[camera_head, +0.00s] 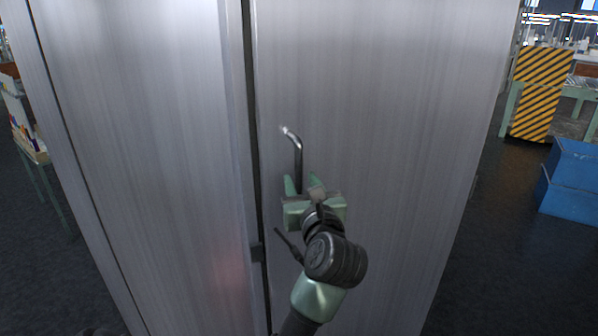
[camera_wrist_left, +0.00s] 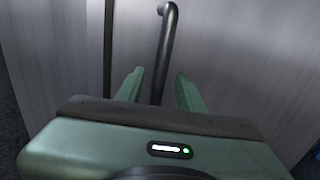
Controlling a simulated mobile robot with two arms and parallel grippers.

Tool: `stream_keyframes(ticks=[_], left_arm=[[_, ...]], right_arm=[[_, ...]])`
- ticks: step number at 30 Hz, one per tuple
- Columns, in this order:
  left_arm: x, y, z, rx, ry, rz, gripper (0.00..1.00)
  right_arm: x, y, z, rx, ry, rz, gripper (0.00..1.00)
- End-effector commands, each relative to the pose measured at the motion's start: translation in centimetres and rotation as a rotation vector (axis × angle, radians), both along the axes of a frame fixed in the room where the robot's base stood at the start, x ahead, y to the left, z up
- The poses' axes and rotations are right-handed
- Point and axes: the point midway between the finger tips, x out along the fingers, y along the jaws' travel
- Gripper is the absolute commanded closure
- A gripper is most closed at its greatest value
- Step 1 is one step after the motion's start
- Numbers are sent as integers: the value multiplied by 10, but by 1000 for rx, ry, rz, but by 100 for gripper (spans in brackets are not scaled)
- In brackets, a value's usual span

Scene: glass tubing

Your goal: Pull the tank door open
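The tank door (camera_head: 380,110) is a tall brushed-metal panel, flat and upright, with a dark vertical seam along its left edge. A bent metal bar handle (camera_head: 297,160) stands out from it near that seam. My left gripper (camera_head: 302,184) is at the lower part of the handle. In the left wrist view the fingers of the left gripper (camera_wrist_left: 157,90) are apart, with the handle (camera_wrist_left: 164,50) running down between them. I cannot see a finger touching the bar. The handle's lower end is hidden by the gripper. My right gripper is not in view.
A second metal panel (camera_head: 150,130) lies left of the seam. Blue bins (camera_head: 572,180) and a yellow-black striped block (camera_head: 540,90) stand at the right. A green-legged table (camera_head: 45,180) is at the far left. Dark floor is open on both sides.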

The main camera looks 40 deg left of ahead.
Motion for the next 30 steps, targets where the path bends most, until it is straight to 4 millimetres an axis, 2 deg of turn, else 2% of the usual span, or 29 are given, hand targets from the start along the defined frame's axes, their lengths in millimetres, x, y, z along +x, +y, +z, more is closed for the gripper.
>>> stream_keyframes(ticks=[1,6,15,17,19,20,30], left_arm=[[4,7,3,4,4,3,62],[13,19,1,3,2,1,62],[15,21,-1,1,1,1,62],[15,21,-1,1,2,1,76],[15,21,-1,2,1,1,96],[15,21,-1,2,1,1,100],[15,21,0,2,1,1,100]], right_arm=[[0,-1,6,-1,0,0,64],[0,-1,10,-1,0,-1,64],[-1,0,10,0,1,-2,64],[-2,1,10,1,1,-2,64],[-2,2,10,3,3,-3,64],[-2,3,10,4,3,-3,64],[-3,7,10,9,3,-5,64]])
